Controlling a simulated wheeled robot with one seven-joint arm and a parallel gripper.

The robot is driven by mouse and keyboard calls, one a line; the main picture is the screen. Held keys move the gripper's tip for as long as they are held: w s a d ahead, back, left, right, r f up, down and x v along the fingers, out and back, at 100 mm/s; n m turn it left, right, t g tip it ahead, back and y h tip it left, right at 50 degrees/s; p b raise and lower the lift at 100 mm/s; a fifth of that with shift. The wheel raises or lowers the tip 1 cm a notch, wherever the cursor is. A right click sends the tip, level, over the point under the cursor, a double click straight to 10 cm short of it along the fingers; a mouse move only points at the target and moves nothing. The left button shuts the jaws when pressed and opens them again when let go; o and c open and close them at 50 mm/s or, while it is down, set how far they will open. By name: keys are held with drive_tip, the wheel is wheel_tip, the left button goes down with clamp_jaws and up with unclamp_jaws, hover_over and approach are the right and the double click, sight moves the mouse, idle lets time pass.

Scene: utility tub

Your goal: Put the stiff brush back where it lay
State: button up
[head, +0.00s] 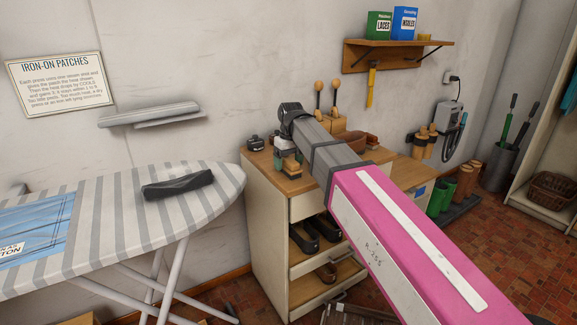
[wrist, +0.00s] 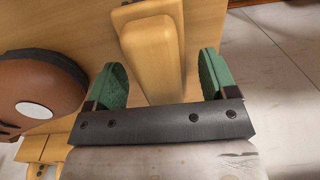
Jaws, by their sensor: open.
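My gripper (wrist: 160,72) is open, its two green fingertips on either side of a pale wooden block with rounded edges. This block, which looks like the back of the stiff brush (wrist: 152,48), lies on a wooden surface in the wrist view. Gaps show between it and both fingers; no bristles are visible. In the head view my gripper (head: 288,160) is low over the front left of the wooden cabinet top (head: 294,186), with the brush (head: 291,168) at its fingertips. I cannot tell whether the block's lower end touches the gripper.
A brown rounded thing with a white oval (wrist: 35,88) is close left of my gripper. Small dark containers (head: 255,143) and a wooden stand with knobbed pegs (head: 334,122) are on the cabinet top.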

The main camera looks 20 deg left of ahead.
sight(290, 158)
drive_tip(key=r, duration=1.1)
drive_tip(key=shift+w+d, duration=0.2)
